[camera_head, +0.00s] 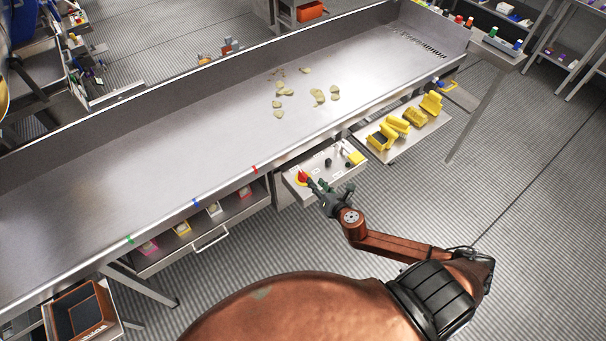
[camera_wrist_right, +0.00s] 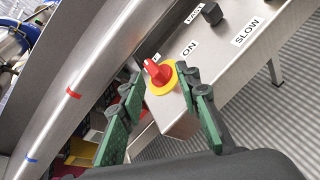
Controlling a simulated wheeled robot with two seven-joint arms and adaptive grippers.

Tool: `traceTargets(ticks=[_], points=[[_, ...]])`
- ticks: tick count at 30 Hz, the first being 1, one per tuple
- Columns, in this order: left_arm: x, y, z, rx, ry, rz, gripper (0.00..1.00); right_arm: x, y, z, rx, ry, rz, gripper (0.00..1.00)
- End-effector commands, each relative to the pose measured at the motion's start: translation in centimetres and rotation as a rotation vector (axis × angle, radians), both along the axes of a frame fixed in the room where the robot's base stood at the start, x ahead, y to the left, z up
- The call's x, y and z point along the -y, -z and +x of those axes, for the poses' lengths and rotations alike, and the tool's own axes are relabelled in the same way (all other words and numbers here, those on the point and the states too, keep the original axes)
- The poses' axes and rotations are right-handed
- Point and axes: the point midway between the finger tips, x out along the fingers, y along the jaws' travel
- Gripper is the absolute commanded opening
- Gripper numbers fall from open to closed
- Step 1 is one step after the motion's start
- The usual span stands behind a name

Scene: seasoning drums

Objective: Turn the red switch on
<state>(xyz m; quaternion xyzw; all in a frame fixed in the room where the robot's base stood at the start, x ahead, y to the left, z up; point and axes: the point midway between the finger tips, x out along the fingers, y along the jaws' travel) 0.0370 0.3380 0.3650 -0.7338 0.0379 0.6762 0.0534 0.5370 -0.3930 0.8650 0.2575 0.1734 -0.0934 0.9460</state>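The red switch (camera_wrist_right: 156,72) is a red knob on a round yellow plate, on the near corner of a metal control panel (camera_wrist_right: 208,55). An "ON" label (camera_wrist_right: 190,48) is beside it. The switch also shows in the head view (camera_head: 302,176). My right gripper (camera_wrist_right: 163,112) is open, its green fingers apart on either side of the line to the switch. The switch appears beyond the fingertips, and I see nothing held. In the head view my right gripper (camera_head: 318,189) is right beside the switch; contact cannot be told. My left gripper is not in view.
A long metal table (camera_head: 200,150) with several chips lies behind. A shelf of yellow scoops (camera_head: 398,128) is to the right, and an open drawer (camera_head: 200,225) to the left.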

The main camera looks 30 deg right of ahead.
Motion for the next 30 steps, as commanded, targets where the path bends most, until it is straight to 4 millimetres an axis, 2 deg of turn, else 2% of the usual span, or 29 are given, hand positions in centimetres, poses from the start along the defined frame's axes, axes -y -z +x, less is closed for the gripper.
traceTargets(ticks=[3,6,9,14,21,25,30], points=[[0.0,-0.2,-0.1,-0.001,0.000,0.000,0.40,-0.6,-1.1,0.9,0.010,-0.180,-0.237,0.30],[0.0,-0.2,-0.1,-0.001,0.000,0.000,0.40,-0.6,-0.5,1.2,0.000,-0.300,-0.396,0.30],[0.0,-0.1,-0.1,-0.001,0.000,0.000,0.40,-0.6,0.1,1.5,-0.008,-0.358,-0.470,0.30],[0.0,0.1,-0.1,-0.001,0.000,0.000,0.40,-0.7,0.9,3.2,-0.009,-0.367,-0.483,0.30],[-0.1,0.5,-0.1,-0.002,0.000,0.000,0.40,-1.0,2.4,6.6,-0.010,-0.365,-0.479,0.30],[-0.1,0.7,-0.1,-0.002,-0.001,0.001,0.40,-1.0,2.9,7.8,-0.010,-0.364,-0.478,0.30],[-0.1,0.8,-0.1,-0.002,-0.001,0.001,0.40,-1.0,3.2,8.4,-0.011,-0.364,-0.477,0.30]])
